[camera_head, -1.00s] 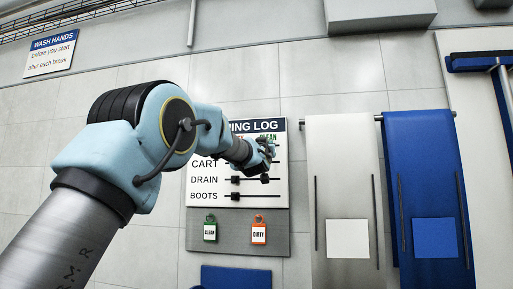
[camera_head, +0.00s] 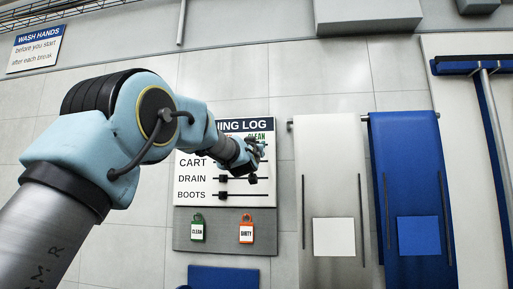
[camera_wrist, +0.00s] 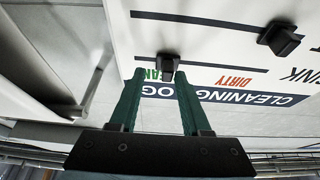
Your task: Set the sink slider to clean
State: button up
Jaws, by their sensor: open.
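The white cleaning log board (camera_head: 190,140) hangs on the wall, with slider rows under dirty and clean headings. The head view shows the cart, drain and boots labels; my arm and gripper (camera_head: 256,152) hide the sink row. The wrist view shows the board (camera_wrist: 225,45) upside down. There the sink slider knob (camera_wrist: 167,66) sits at the clean end of its dark track, by the green clean heading. My gripper (camera_wrist: 160,80) is open, its green fingers either side of this knob in the picture. I cannot tell whether they touch it.
Another black knob (camera_wrist: 280,38) sits at the dirty end of the neighbouring row. Green clean (camera_head: 197,229) and orange dirty (camera_head: 246,231) tags hang below the board. White (camera_head: 333,180) and blue (camera_head: 408,180) aprons hang to the right.

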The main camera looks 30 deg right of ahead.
jog(key=b+v, duration=0.4)
jog(key=v, duration=0.5)
jog(key=shift+s+f, duration=0.2)
jog(key=shift+s, duration=0.05)
jog(key=shift+a, duration=0.1)
jog(key=w+a+f+g+y, duration=0.15)
jog(key=w+a+f, duration=0.3)
jog(key=f, duration=0.45)
jog(key=w+a+f+g+y, duration=0.1)
jog(key=w+a+f+y, duration=0.3)
jog(key=f, duration=0.4)
jog(key=a+f+n+g+y, duration=0.3)
jog(key=a+f+g+y, duration=0.1)
jog(key=a+f, duration=1.35)
jog(key=s+a+f+n+g+y, duration=0.4)
jog(key=s+a+f+g, duration=0.4)
jog(key=s+a+f, duration=1.2)
jog(key=a+f+y, duration=0.1)
jog(key=a, duration=0.2)
jog(key=shift+s+a+f, duration=0.15)
jog(key=shift+s+f, duration=0.1)
jog(key=shift+s, duration=0.1)
jog(key=shift+y, duration=0.25)
